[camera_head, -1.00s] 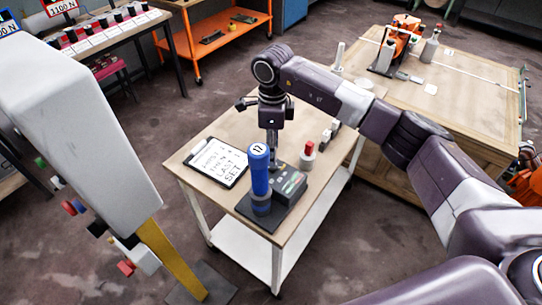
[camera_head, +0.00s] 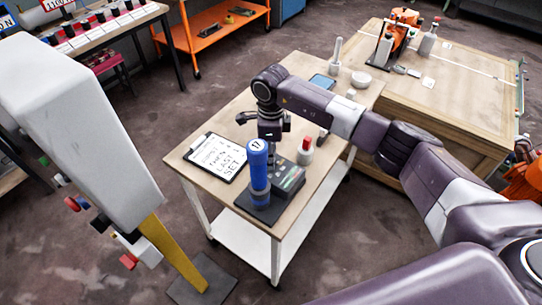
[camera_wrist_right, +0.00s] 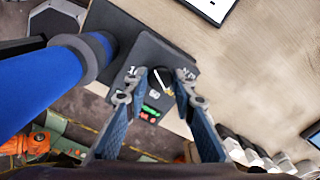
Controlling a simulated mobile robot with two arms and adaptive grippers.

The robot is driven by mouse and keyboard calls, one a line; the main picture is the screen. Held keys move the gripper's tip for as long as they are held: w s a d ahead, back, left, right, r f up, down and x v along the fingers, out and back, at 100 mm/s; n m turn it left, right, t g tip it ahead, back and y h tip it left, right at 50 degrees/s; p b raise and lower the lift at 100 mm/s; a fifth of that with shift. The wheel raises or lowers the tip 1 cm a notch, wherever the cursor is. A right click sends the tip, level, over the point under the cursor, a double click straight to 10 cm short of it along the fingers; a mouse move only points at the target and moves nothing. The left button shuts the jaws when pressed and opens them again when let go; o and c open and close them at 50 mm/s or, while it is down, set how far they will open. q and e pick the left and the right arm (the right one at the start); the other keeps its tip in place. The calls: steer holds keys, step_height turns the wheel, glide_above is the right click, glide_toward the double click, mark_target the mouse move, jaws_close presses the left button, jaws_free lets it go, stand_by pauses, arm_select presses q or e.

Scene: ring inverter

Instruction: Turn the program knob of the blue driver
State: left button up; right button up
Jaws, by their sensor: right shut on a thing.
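The blue driver (camera_head: 258,170) is a blue cylinder marked 17. It stands upright on a dark base at the near corner of the wooden-topped cart. A dark control box (camera_head: 289,180) sits right beside it. In the right wrist view the box face (camera_wrist_right: 152,104) has green and red buttons and a small dark program knob (camera_wrist_right: 162,80) with a pale stripe. My right gripper (camera_wrist_right: 161,75) has its fingertips on either side of the knob and is shut on it. In the head view this gripper (camera_head: 272,152) is partly hidden behind the driver. My left gripper is not in view.
A clipboard (camera_head: 215,157) lies left of the driver. A larger wooden table (camera_head: 455,95) is at the back right. A white block on a yellow post (camera_head: 176,250) stands at the left.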

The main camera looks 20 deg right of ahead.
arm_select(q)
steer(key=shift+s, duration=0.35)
arm_select(e)
jaws_close()
arm_select(q)
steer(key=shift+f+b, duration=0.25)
steer(key=shift+b, duration=0.05)
arm_select(e)
steer(key=shift+m, duration=0.4)
steer(key=shift+m+b, duration=0.5)
steer(key=shift+m, duration=0.5)
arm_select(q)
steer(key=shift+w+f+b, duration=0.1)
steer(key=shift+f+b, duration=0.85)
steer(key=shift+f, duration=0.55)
arm_select(e)
steer(key=shift+m, duration=2.5)
steer(key=shift+r, duration=0.1)
steer(key=o, duration=1)
jaws_free()
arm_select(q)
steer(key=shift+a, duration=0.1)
